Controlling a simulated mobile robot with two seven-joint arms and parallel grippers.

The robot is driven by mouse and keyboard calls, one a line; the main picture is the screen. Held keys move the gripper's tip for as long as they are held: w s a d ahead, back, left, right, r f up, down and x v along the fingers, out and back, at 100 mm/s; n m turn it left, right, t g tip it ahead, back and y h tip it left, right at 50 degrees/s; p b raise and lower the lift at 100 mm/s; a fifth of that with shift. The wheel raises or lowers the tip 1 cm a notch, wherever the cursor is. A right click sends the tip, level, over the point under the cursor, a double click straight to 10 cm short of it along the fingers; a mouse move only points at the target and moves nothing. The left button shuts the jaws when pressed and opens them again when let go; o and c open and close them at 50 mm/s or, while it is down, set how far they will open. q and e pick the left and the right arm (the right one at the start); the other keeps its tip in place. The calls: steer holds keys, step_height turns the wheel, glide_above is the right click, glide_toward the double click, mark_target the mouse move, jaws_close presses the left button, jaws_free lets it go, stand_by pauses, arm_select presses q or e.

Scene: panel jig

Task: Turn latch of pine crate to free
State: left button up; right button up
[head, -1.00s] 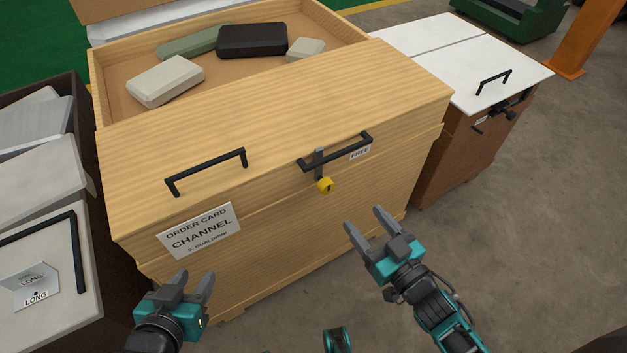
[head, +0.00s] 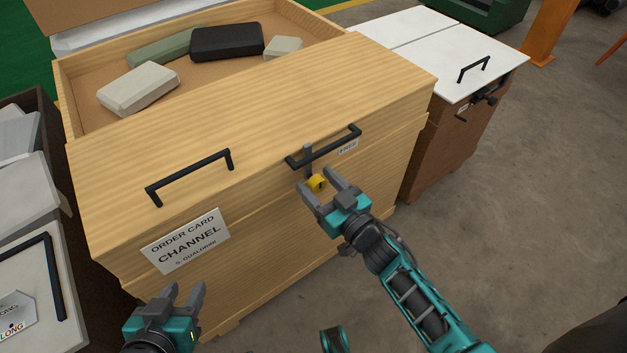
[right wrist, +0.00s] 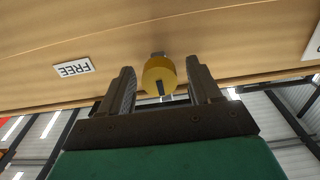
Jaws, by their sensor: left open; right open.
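The pine crate (head: 260,240) stands in front of me with its lid part-way over the open top. Its latch has a yellow round knob (head: 317,183) below a grey metal strip (head: 308,158), beside a small FREE label (head: 347,147). My right gripper (head: 322,183) is open at the latch. In the right wrist view the yellow knob (right wrist: 159,75) sits between the two open fingers, with gaps on both sides; the FREE label (right wrist: 74,67) is at the left. My left gripper (head: 184,293) is open and empty, low at the crate's front left.
Two black handles (head: 190,178) (head: 325,148) are on the lid, the right one just above the latch. An order card (head: 187,240) reads CHANNEL. A white-topped brown crate (head: 430,150) stands at the right, and another crate (head: 40,275) at the left.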

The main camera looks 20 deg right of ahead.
steer(key=shift+x, duration=1.05)
jaws_close()
